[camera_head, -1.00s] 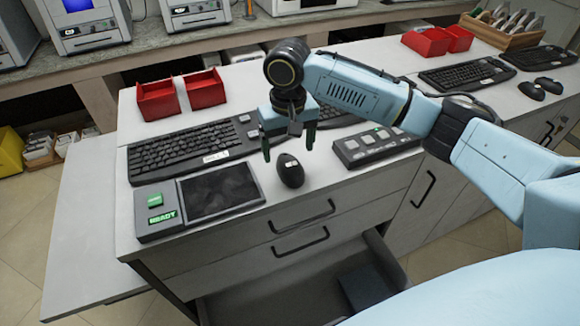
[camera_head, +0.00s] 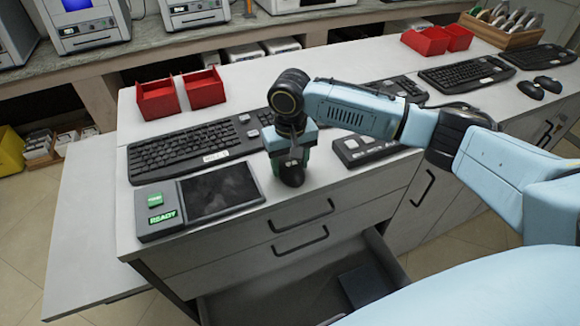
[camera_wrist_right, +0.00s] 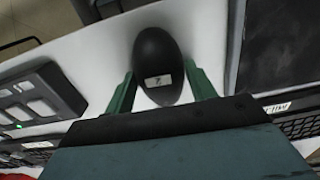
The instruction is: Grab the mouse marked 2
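A black mouse (camera_head: 291,173) lies near the front edge of the white counter, right of the dark pad. In the right wrist view the mouse (camera_wrist_right: 158,55) has a small white label with a dark mark, possibly a 2, too small to read surely. My right gripper (camera_head: 289,160) is low over the mouse and hides part of it. In the right wrist view my right gripper (camera_wrist_right: 161,85) is open, with one green finger on each side of the mouse's near end and gaps visible. My left gripper is not in view.
A dark pad (camera_head: 218,190) with a green READY panel (camera_head: 163,218) is left of the mouse. A button box (camera_head: 365,147) is to its right. A keyboard (camera_head: 190,148) lies behind. Two more mice (camera_head: 538,87) lie far right. A drawer below stands open.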

